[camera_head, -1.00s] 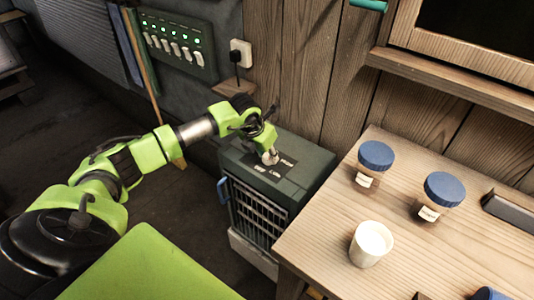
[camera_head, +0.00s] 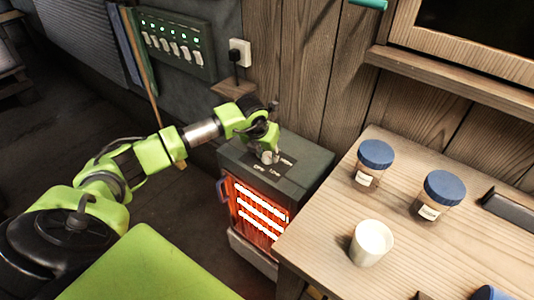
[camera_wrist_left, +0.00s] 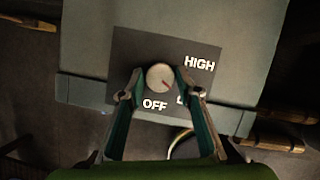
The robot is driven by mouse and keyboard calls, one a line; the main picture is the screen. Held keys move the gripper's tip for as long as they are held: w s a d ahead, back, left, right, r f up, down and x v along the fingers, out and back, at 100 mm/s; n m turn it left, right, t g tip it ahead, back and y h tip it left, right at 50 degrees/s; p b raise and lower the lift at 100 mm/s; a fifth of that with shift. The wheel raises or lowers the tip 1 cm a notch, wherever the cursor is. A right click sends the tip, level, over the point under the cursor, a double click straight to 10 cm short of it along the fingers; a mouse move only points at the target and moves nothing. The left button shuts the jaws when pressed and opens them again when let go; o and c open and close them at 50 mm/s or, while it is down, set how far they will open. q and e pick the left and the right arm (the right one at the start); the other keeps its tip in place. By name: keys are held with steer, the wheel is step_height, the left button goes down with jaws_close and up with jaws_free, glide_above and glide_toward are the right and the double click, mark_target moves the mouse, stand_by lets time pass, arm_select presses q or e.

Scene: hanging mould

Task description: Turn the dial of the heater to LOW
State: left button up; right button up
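The heater (camera_head: 312,160) is a dark green box with its front grille (camera_head: 258,212) glowing orange-red. Its round dial (camera_wrist_left: 160,77) sits on a dark label plate on the top. In the left wrist view the dial's red mark points to the lower right, toward the LOW label (camera_wrist_left: 181,100), which a finger partly covers. OFF and HIGH show clearly. My left gripper (camera_wrist_left: 159,74) is over the dial, one finger on each side. Small gaps show between the fingertips and the dial, so it looks open around it. It also shows in the head view (camera_head: 268,156). My right gripper is not in view.
A wooden table (camera_head: 320,250) right of the heater holds a white cup (camera_head: 371,243) and blue-lidded jars (camera_head: 375,160). A switch panel (camera_head: 177,43) and a plugged socket (camera_head: 239,52) are on the wall behind.

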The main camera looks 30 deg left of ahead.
arm_select(q)
steer(key=shift+o, duration=0.5)
steer(key=shift+r, duration=0.15)
steer(key=v, duration=1.1)
steer(key=shift+s+r, duration=0.2)
steer(key=shift+r, duration=0.1)
steer(key=shift+f, duration=0.1)
